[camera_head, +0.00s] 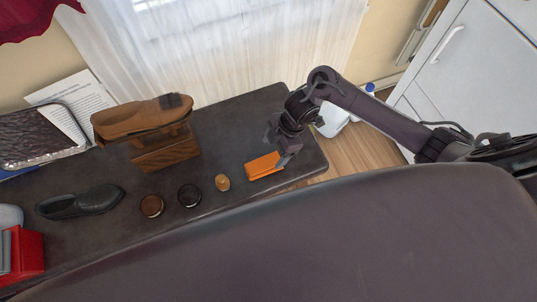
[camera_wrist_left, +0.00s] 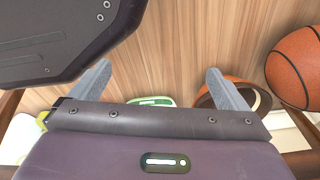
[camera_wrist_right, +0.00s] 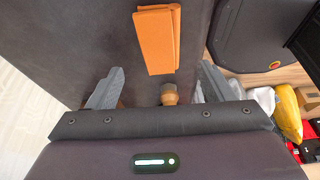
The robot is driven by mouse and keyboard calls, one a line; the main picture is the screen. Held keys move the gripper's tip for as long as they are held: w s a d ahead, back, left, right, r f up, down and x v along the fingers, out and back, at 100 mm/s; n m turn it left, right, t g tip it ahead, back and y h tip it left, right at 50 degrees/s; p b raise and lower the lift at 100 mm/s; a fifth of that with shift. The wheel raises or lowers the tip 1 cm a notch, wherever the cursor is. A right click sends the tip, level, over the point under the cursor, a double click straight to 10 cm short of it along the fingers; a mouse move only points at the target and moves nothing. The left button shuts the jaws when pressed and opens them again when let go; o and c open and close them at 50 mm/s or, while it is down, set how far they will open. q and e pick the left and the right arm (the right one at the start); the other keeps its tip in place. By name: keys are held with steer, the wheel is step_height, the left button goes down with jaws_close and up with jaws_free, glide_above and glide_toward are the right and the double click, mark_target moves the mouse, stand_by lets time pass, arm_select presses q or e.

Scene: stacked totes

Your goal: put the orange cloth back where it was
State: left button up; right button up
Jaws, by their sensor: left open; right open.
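The orange cloth (camera_head: 264,166) lies folded flat on the dark table near its right end. In the right wrist view the cloth (camera_wrist_right: 156,40) lies just beyond my fingertips, apart from them. My right gripper (camera_head: 287,150) is open and empty at the cloth's right side in the head view; its two fingers also show in the right wrist view (camera_wrist_right: 160,85). My left gripper (camera_wrist_left: 160,80) is open and empty in the left wrist view, over the wooden floor and away from the table. It is not in the head view.
The dark table (camera_head: 240,120) holds a brown shoe (camera_head: 142,116) on a wooden block (camera_head: 165,148), a black shoe (camera_head: 80,202), two round tins (camera_head: 189,195) and a small wooden-handled item (camera_head: 222,182). A red box (camera_head: 24,252) stands at left. A basketball (camera_wrist_left: 296,68) lies on the floor.

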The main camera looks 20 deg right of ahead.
arm_select(q)
steer(key=shift+s+a+f, duration=0.1)
steer(key=shift+s+f, duration=0.05)
steer(key=shift+s, duration=0.35)
steer(key=shift+s+a+f, duration=0.1)
steer(key=shift+s+f, duration=0.05)
steer(key=shift+s, duration=0.3)
arm_select(e)
steer(key=v, duration=0.4)
steer(key=shift+s, duration=0.1)
